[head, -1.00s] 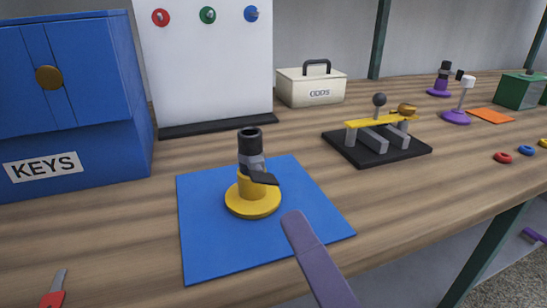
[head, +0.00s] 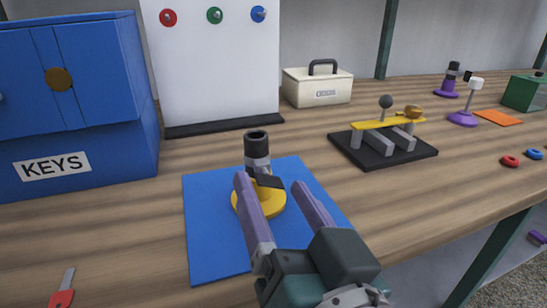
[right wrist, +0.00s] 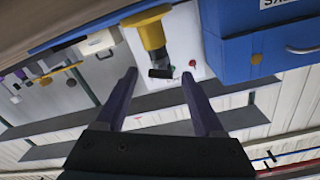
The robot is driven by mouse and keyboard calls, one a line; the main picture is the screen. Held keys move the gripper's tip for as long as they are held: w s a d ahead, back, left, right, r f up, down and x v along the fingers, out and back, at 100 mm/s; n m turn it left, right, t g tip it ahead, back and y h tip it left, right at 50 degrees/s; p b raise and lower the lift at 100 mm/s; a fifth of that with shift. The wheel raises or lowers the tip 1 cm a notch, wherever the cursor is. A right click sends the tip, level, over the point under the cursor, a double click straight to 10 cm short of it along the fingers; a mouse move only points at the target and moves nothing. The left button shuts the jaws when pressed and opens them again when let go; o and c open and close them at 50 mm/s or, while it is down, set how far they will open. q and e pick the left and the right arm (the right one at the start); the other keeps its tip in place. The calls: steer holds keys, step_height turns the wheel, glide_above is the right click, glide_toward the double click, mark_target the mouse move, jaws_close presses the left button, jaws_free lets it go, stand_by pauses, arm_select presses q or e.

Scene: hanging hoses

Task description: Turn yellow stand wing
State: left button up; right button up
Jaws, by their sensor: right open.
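The yellow stand (head: 279,203) stands upright on the blue mat (head: 217,255), with a grey collar and a black tube end on top. Its dark wing (head: 271,182) sticks out to the right and toward me. My right gripper (head: 269,184) is open, its two purple fingers reaching toward the stand on either side of the wing. The left finger hides part of the stand. In the right wrist view the yellow stand (right wrist: 152,36) hangs from the top, and the wing (right wrist: 161,73) shows between the spread fingertips (right wrist: 160,75). I cannot tell whether a finger touches it. My left gripper is not in view.
A blue KEYS cabinet (head: 110,160) stands at left, with a white board (head: 215,75) behind the mat. A black base with a yellow bar (head: 375,124) is at right. A red-handled tool (head: 62,298) lies front left. Bare wood surrounds the mat.

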steer(key=shift+w, duration=0.25)
jaws_close()
stand_by(0.4)
